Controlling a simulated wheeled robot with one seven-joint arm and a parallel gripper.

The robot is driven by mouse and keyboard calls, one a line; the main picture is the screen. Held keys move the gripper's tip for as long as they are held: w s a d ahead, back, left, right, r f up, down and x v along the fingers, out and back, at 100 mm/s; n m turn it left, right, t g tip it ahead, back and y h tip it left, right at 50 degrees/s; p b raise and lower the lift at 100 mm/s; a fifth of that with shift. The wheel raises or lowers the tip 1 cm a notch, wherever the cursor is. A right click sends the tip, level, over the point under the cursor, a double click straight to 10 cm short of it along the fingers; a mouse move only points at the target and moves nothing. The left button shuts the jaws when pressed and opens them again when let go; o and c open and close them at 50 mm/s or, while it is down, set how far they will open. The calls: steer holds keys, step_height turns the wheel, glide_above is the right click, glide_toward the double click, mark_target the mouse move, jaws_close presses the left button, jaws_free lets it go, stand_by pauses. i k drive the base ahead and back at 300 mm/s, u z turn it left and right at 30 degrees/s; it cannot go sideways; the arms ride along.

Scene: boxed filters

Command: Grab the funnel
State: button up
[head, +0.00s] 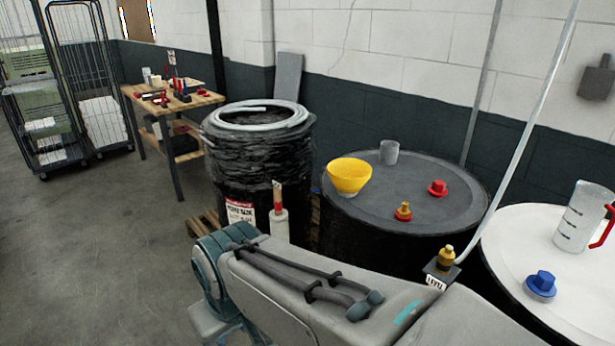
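The yellow funnel (349,177) stands on the left part of the black drum's lid (430,213), wide mouth up. My arm crosses the bottom of the head view, in front of the drums and apart from the funnel. My gripper is not in the picture, so I cannot see its fingers.
Near the funnel stand a grey cup (389,152), a red cap (437,188) and a red and brass fitting (403,211). A white drum (515,248) at right bears a jug (582,217) and a blue cap (541,284). A wrapped drum (257,165) stands left.

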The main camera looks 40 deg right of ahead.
mark_target(348, 176)
steer(key=z, duration=0.05)
steer(key=i, duration=1.65)
steer(key=z, duration=3.9)
